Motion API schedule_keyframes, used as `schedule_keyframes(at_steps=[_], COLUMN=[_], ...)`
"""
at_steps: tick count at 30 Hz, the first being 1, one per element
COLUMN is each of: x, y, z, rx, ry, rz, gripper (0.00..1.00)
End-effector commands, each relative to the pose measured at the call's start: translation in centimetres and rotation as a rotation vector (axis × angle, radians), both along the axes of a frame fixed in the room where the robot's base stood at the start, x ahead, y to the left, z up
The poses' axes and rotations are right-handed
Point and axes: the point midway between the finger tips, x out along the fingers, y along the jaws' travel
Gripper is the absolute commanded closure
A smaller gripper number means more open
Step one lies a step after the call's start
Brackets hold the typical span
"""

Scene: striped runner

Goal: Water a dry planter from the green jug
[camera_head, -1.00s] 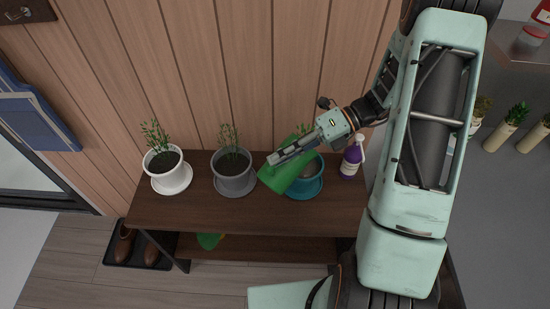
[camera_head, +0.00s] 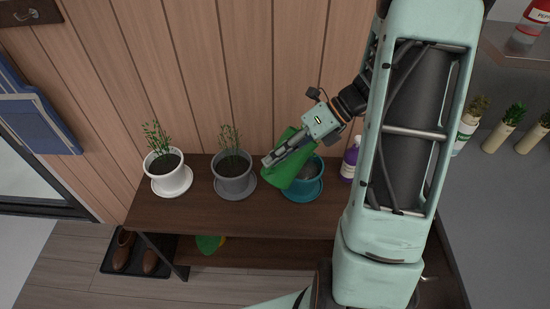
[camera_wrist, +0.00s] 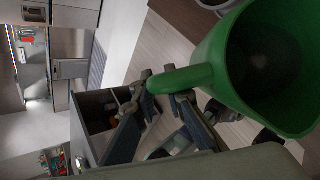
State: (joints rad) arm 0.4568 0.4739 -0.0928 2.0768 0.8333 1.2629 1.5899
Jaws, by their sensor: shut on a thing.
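My gripper (camera_head: 272,158) is shut on the handle of the green jug (camera_head: 285,170). In the wrist view, the fingers (camera_wrist: 163,92) close around the handle and the jug (camera_wrist: 222,65) shows its dark interior. The head view shows the jug tilted at the left side of the teal planter (camera_head: 303,190), covering part of it. The teal planter's visible soil looks paler and greyish. The grey planter (camera_head: 234,185) and white planter (camera_head: 170,180) stand to the left, with dark soil and green plants. I see no stream of water.
The planters stand on a dark wooden bench (camera_head: 200,215) against a panelled wall. A purple spray bottle (camera_head: 349,163) stands right of the teal planter, close to my arm. Boots (camera_head: 123,248) stand on a tray at left.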

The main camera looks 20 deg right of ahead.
Motion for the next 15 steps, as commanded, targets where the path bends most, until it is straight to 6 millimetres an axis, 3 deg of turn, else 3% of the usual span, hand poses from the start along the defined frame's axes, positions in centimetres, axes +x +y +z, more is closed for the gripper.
schedule_keyframes(at_steps=[15], x=[-0.2], y=[0.5], z=[-1.2], rx=[-0.295], ry=[-0.156], rz=[0.003], gripper=[1.00])
